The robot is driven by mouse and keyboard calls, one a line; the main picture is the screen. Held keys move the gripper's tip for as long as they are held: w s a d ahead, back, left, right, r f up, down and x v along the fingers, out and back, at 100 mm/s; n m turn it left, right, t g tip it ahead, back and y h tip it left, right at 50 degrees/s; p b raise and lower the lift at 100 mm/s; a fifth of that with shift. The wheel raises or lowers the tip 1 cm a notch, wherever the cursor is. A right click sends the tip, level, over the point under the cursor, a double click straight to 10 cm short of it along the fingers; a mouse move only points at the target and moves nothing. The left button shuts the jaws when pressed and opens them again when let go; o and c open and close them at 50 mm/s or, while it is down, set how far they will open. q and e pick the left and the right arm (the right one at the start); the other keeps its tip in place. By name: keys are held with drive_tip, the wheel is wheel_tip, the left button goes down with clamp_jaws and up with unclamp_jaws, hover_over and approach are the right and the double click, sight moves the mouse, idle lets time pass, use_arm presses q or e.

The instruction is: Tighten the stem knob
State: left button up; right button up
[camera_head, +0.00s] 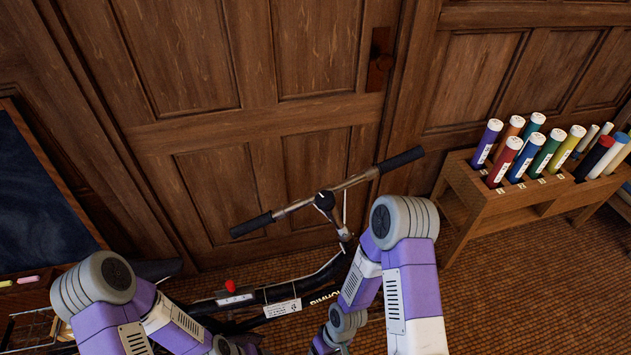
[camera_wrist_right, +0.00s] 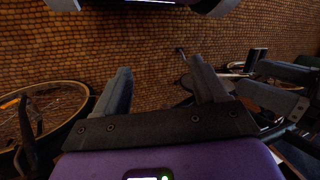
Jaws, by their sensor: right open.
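A bike-like frame with a handlebar (camera_head: 300,203) stands before the wooden door. Its dark stem (camera_head: 333,212) rises under the bar's middle. A small red knob (camera_head: 230,286) sits on a dark part of the frame to the left, beside a white label. I cannot tell whether this is the stem knob. My right gripper (camera_wrist_right: 165,88) is open in the right wrist view, with nothing between its fingers and the tiled floor beyond. My arms hide parts of the frame in the head view. My left gripper is not clearly visible in either view.
A wooden rack (camera_head: 510,195) of several coloured tubes stands at the right. A dark board (camera_head: 38,205) leans at the left. A spoked wheel (camera_wrist_right: 45,118) lies left of my right gripper, with dark frame parts to its right. Floor between them is clear.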

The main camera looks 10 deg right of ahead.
sight(333, 196)
drive_tip(key=w+d+r+n+t+h+p, duration=0.1)
drive_tip(key=w+d+r+n+h+p, duration=0.1)
drive_tip(key=w+r+n+h, duration=0.45)
drive_tip(key=w+d+r+n+t+h+p, duration=0.2)
drive_tip(key=w+r+n+h, duration=0.15)
drive_tip(key=r+n, duration=0.45)
drive_tip(key=w+d+r+n+t+h+p, duration=0.1)
drive_tip(key=w+d+r+n+h+p, duration=0.15)
drive_tip(key=w+r+n+h, duration=0.4)
drive_tip(key=a+r+t+h, duration=0.1)
drive_tip(key=a+r+t, duration=0.1)
drive_tip(key=r, duration=0.4)
drive_tip(key=w+a+r+n+t, duration=0.1)
drive_tip(key=a+r+t, duration=0.1)
drive_tip(key=r, duration=0.4)
drive_tip(key=w+a+r+n+t+h, duration=0.1)
drive_tip(key=a+r+t, duration=0.1)
drive_tip(key=r, duration=0.4)
drive_tip(key=shift+w+r+t+h, duration=0.25)
drive_tip(key=shift+t+h, duration=0.1)
drive_tip(key=shift+t, duration=0.15)
drive_tip(key=b+x, duration=0.1)
drive_tip(key=x, duration=0.5)
drive_tip(key=shift+f, duration=0.1)
drive_tip(key=shift+w+d+b, duration=0.3)
drive_tip(key=shift+w+d, duration=0.05)
drive_tip(key=shift+d, duration=0.25)
